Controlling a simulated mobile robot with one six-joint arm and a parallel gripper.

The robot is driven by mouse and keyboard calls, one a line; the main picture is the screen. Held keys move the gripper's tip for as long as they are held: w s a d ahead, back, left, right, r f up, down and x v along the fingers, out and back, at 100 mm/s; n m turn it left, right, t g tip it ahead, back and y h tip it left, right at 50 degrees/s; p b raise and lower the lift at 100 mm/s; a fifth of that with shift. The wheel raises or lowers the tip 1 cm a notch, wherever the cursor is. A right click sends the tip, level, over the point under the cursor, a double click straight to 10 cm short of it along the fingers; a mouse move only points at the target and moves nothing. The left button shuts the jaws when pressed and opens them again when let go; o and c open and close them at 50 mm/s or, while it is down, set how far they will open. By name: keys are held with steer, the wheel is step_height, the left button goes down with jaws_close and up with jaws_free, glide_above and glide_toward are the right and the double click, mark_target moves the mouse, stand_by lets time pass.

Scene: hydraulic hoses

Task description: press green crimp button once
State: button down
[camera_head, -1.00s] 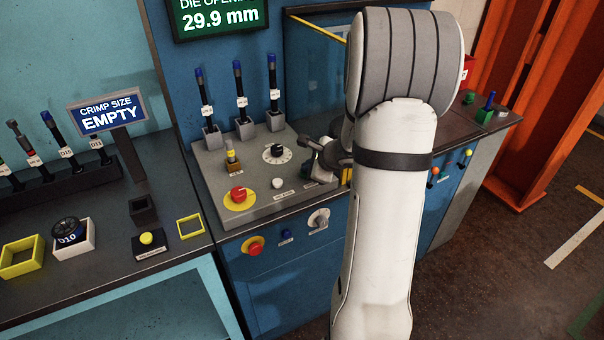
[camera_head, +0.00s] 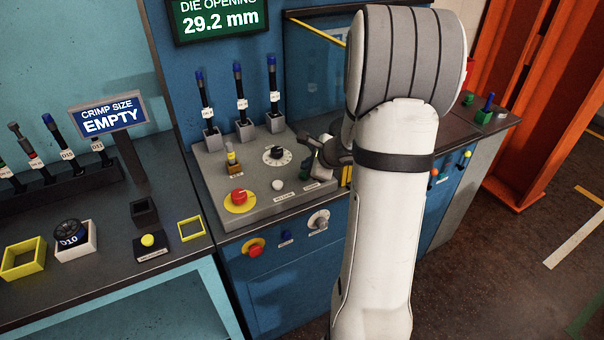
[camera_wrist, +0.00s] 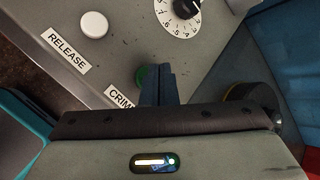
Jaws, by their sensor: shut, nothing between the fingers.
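The green crimp button (camera_wrist: 140,76) shows in the wrist view above the "CRIMP" label, partly covered by my fingers. My gripper (camera_wrist: 158,70) is shut and empty, with its fingertips at the button's right edge in the picture. They overlap it in view; whether they touch it I cannot tell for certain. The die opening display (camera_head: 218,20) reads 29.2 mm.
A white release button (camera_wrist: 94,24) and a numbered dial (camera_wrist: 186,10) are close by on the panel. A red emergency button (camera_head: 238,196) and several upright hoses stand farther left. The crimp size sign (camera_head: 107,115) reads EMPTY.

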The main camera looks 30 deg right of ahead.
steer(key=shift+r, duration=0.1)
step_height(320, 180, up, 5)
steer(key=p, duration=0.4)
stand_by(0.7)
